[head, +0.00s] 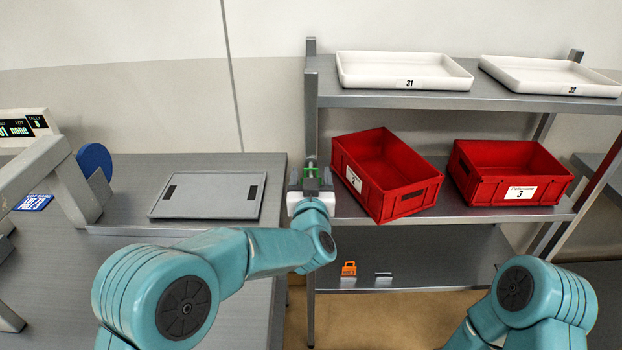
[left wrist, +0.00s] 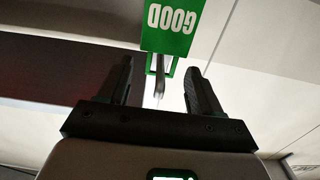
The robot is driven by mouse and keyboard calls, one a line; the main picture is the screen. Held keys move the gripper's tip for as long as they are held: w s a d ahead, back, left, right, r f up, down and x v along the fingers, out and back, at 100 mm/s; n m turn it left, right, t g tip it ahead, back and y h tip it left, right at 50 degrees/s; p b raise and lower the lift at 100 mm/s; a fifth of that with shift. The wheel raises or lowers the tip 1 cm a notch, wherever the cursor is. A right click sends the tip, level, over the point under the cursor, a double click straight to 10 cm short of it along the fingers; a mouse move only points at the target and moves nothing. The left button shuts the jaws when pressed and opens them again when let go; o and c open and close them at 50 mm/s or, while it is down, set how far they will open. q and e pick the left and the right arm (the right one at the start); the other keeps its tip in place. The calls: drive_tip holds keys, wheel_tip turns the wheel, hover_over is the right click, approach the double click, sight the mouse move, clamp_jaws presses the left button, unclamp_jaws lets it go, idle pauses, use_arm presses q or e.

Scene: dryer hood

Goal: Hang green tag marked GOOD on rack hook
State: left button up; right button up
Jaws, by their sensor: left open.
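The green tag marked GOOD (left wrist: 171,30) shows upside down at the top of the left wrist view. Its narrow green frame reaches down between my fingers. A grey metal hook (left wrist: 159,84) lies at this frame and appears to pass through it. My left gripper (left wrist: 160,68) is open, with one finger on each side of the frame and apart from it. In the head view my left gripper (head: 310,184) is at the rack's left front post, with a bit of the green tag (head: 310,168) showing just beyond it. My right gripper is out of view.
The rack (head: 450,101) holds white trays (head: 405,84) on top and two red bins (head: 405,203) (head: 480,185) on the middle shelf. An orange item (head: 348,268) is on the lower shelf. A grey bench (head: 130,222) with a flat panel (head: 210,196) stands left.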

use_arm(q)
drive_tip(key=s+b, duration=0.3)
drive_tip(key=s, duration=1.3)
drive_tip(key=shift+s, duration=0.2)
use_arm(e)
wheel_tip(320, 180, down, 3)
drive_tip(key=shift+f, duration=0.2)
